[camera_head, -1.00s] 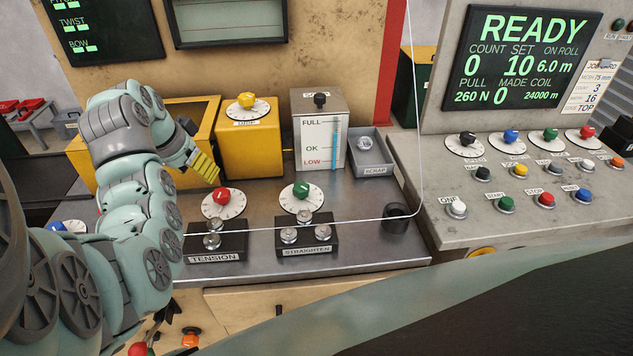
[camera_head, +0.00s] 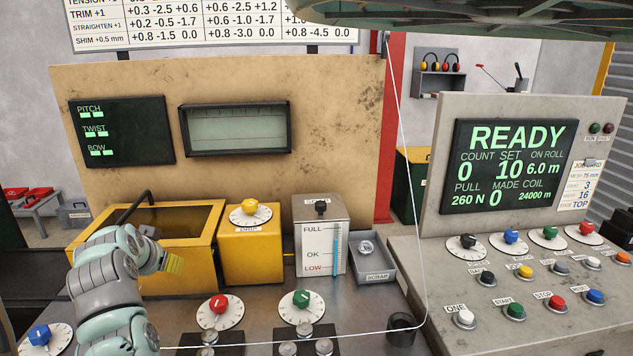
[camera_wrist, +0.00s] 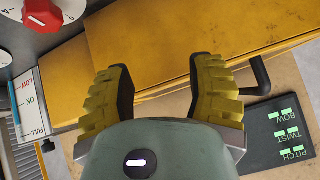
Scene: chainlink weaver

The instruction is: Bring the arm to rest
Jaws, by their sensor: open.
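My gripper (camera_head: 172,263) has yellow ribbed fingers and is raised in front of the yellow cabinet with a dark window (camera_head: 150,245). It is left of the yellow dial box (camera_head: 248,262). In the wrist view my gripper (camera_wrist: 161,78) shows its two fingers spread apart, with nothing between them. The yellow casing (camera_wrist: 165,45) lies beyond the fingertips. I cannot tell the exact gap to it. My arm rises from the lower left of the head view, in front of the bench.
Red (camera_head: 219,308) and green (camera_head: 301,302) dials stand on the bench. A thin wire (camera_head: 408,180) hangs down and bends left across the front. A grey scrap tray (camera_head: 376,272) sits right of the gauge box (camera_head: 320,240). The control console (camera_head: 530,255), its screen reading READY, is at right.

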